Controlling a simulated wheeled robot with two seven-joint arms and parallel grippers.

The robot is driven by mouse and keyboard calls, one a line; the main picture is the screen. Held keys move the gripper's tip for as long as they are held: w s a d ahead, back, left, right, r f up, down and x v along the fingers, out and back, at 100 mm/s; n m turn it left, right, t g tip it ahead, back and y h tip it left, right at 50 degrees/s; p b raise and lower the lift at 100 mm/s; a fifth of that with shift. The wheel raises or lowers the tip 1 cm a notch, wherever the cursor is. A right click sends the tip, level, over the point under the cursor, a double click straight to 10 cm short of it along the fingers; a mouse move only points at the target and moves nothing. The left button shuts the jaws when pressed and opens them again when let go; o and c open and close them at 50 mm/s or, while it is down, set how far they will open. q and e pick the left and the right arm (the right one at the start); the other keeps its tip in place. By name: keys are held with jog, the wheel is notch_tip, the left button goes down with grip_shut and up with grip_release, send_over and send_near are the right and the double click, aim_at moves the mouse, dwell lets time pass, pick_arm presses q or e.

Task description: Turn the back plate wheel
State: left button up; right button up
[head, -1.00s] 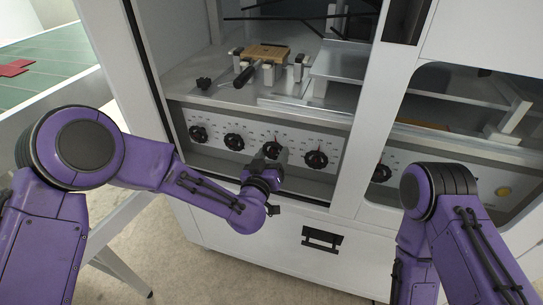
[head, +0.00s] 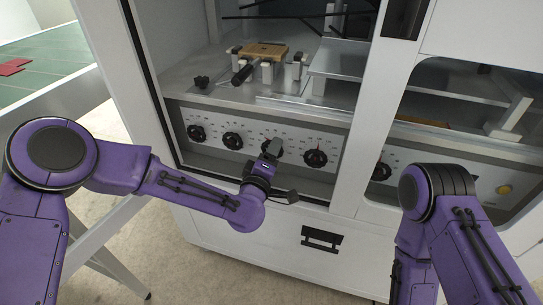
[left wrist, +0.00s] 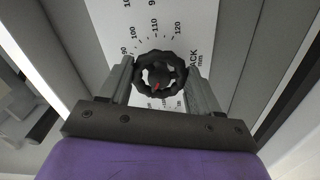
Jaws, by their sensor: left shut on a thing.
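The back plate wheel (left wrist: 160,72) is a black, knobbed handwheel with a red mark near its lower middle. Behind it is a white scale panel with numbers around 100 to 120 and a partly visible label ending in "ACK mm". In the left wrist view one finger of my left gripper (head: 272,149) lies on each side of the wheel, and the gripper is shut on its rim. In the head view the gripper is at the third wheel of the row and hides most of it. My right gripper is not in view; only my right arm shows at the lower right.
Similar black wheels stand beside it on the panel: two to the left (head: 232,141), one close right (head: 315,158) and another past the post (head: 381,171). Above is a metal shelf with a tan block (head: 263,50). A black drawer handle (head: 321,239) is below.

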pick_arm(q)
jog(key=n+b, duration=0.1)
jog(key=n, duration=0.4)
dwell(0.6)
jog(key=o, duration=1.1)
jog(key=shift+c, duration=0.2)
jog(key=v, duration=1)
jog(key=shift+s, duration=0.3)
jog(key=shift+a+r, duration=0.1)
